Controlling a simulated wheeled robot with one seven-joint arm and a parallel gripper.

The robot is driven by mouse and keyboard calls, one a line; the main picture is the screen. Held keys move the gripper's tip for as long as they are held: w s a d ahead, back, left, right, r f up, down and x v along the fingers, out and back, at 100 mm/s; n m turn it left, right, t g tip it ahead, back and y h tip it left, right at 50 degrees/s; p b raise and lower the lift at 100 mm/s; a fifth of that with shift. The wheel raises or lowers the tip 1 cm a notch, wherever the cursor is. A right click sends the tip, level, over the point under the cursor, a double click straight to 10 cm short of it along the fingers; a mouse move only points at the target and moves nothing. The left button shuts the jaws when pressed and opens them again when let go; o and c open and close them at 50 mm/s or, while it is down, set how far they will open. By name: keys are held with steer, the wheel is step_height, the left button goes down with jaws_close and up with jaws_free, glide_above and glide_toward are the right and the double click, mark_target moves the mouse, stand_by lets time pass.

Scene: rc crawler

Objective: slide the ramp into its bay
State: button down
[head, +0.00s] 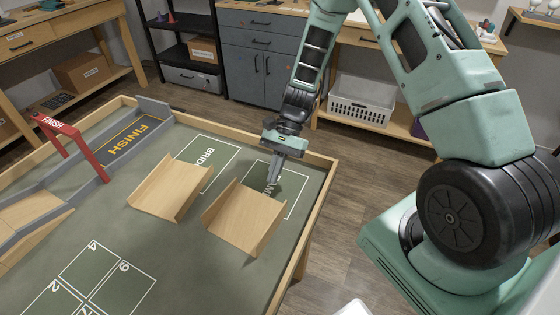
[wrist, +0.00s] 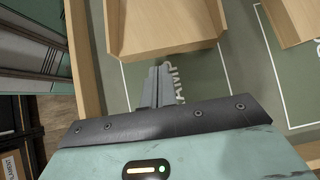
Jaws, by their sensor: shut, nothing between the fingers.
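The ramp (head: 240,215) is a light wooden tray-like piece with raised sides. It lies on the green table, partly over the near end of its white-outlined bay (head: 292,187). Part of the bay's lettering shows beyond it. My gripper (head: 271,188) points down over the bay, at the ramp's far side. Its fingers are shut and empty. In the wrist view, the fingertips (wrist: 158,68) are close to the edge of the ramp (wrist: 165,30); whether they touch it I cannot tell. The ramp's near end is outside the wrist view.
A similar wooden piece (head: 168,190) lies to the left, partly over the bridge bay (head: 210,155). A red finish arch (head: 72,145) and grey-walled track stand at the far left. The wooden table rim (head: 318,195) runs close right of the bay. The numbered area (head: 95,275) is bare.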

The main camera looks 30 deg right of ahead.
mark_target(261, 203)
steer(key=s+a, duration=0.2)
steer(key=a, duration=0.1)
steer(key=s+a+p, duration=0.1)
steer(key=a, duration=0.1)
steer(key=shift+s, duration=0.1)
steer(key=shift+d+f, duration=0.15)
steer(key=shift+f, duration=0.7)
